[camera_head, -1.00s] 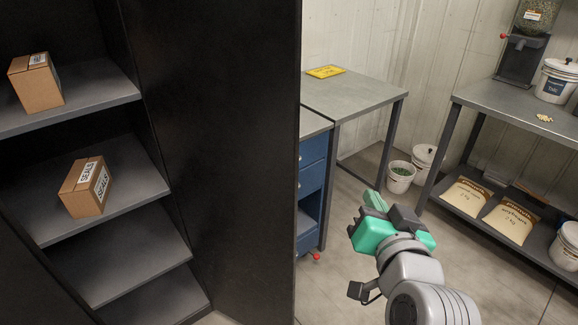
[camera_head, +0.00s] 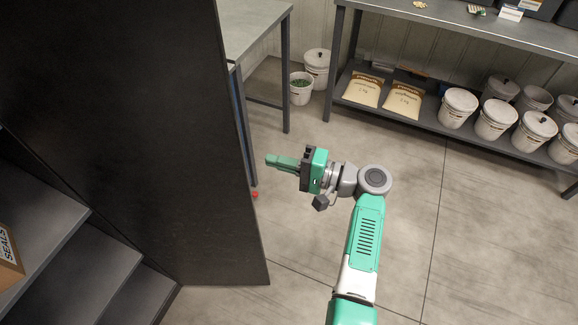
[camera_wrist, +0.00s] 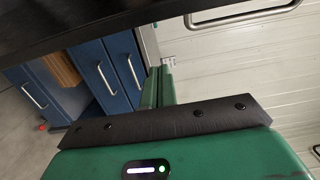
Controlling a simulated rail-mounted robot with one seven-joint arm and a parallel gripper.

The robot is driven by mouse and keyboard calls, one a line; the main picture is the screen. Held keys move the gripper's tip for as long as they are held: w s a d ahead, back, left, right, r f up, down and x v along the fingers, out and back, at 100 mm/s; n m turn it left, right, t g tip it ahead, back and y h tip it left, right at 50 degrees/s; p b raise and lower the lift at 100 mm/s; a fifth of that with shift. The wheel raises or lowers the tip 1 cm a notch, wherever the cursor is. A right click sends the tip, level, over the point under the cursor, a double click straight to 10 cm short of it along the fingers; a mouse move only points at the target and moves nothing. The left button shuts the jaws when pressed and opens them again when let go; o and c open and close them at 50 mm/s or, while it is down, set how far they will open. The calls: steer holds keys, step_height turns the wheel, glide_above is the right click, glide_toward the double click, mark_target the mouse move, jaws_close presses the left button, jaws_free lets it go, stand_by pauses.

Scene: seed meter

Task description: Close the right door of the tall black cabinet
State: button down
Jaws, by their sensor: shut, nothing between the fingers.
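The right door (camera_head: 150,120) of the tall black cabinet stands open as a large dark panel across the left of the head view. Its free outer edge faces right. The cabinet's grey shelves (camera_head: 90,265) show at the lower left, with part of a cardboard box (camera_head: 8,255) labelled SEALS. My gripper (camera_head: 270,160) is to the right of the door's outer edge, its green fingers pointing left toward it. The fingers are shut and empty, and they also show in the wrist view (camera_wrist: 158,88). Contact with the door cannot be seen.
A grey table (camera_head: 250,22) stands behind the door. A blue drawer unit (camera_wrist: 95,75) shows in the wrist view. A shelved bench (camera_head: 450,25) with sacks and several white buckets (camera_head: 495,118) runs along the back right. The floor (camera_head: 420,220) around my arm is clear.

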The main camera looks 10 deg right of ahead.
steer(key=a, duration=0.1)
steer(key=s+a, duration=0.1)
steer(key=a, duration=0.2)
steer(key=shift+s+a+b, duration=0.25)
steer(key=shift+a+b, duration=0.1)
steer(key=shift+b, duration=0.05)
